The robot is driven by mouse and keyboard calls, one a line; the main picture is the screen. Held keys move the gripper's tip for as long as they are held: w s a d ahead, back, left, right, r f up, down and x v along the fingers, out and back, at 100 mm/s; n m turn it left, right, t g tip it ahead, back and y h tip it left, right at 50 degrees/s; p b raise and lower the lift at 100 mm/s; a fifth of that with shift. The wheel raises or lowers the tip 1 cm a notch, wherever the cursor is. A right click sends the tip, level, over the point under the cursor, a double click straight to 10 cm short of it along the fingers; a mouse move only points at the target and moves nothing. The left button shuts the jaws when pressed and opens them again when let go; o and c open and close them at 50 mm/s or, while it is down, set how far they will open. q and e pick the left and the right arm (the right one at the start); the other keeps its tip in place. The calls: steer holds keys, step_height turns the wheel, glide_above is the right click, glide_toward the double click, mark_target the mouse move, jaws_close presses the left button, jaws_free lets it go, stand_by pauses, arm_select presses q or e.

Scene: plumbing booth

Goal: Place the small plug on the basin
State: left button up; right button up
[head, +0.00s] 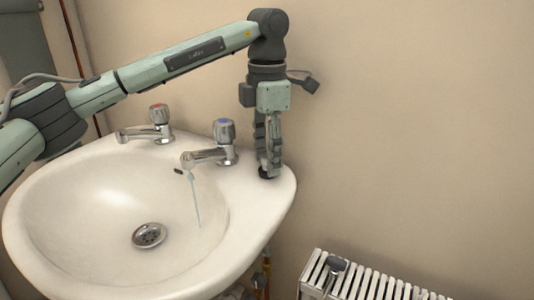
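The white basin (262,205) fills the left and middle of the head view. My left gripper (268,168) points straight down at the basin's back right corner, to the right of the blue-marked tap. A small black plug (266,173) is at its fingertips, at the level of the rim top. The fingers look closed on the plug and partly hide it. I cannot tell for sure whether the plug touches the rim. My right gripper is not in view.
A red-marked tap (158,122) and a blue-marked tap (222,143) stand on the back rim. A pale blue streak (194,200) hangs below the blue-marked tap. The metal drain (149,236) is uncovered. A white radiator (375,284) with a dark knob is at lower right.

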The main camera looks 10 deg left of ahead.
arm_select(q)
step_height(320, 180, up, 12)
steer(key=shift+r, duration=0.15)
stand_by(0.7)
